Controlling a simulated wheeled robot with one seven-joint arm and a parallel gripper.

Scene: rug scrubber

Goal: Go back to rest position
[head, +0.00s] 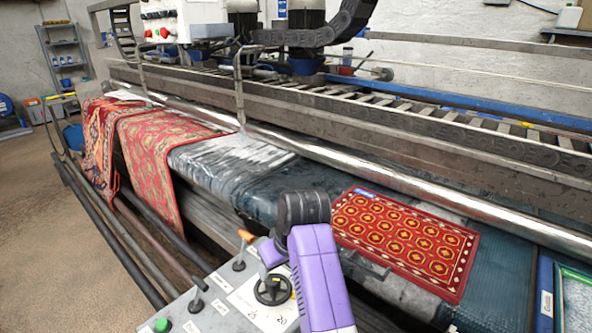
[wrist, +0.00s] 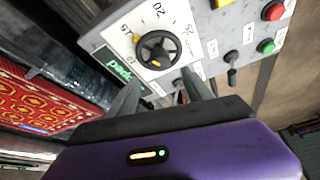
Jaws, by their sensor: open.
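My gripper (wrist: 162,92) is open and empty in the wrist view, its two grey fingers apart above a light grey control panel (wrist: 115,38). The panel carries a black round dial (wrist: 158,50) with a yellow mark, which lies just beyond the fingertips. I cannot tell whether the fingers touch the panel. In the head view, my purple and black arm reaches over the same panel (head: 182,309) and its dial (head: 272,289); the fingers are hard to make out there.
The panel also has levers (head: 239,262) and a green button (head: 162,325). A red patterned rug (head: 404,241) lies on the machine bed to the right of my arm. Larger red rugs (head: 160,150) hang at the left. Open floor (head: 40,240) lies at the far left.

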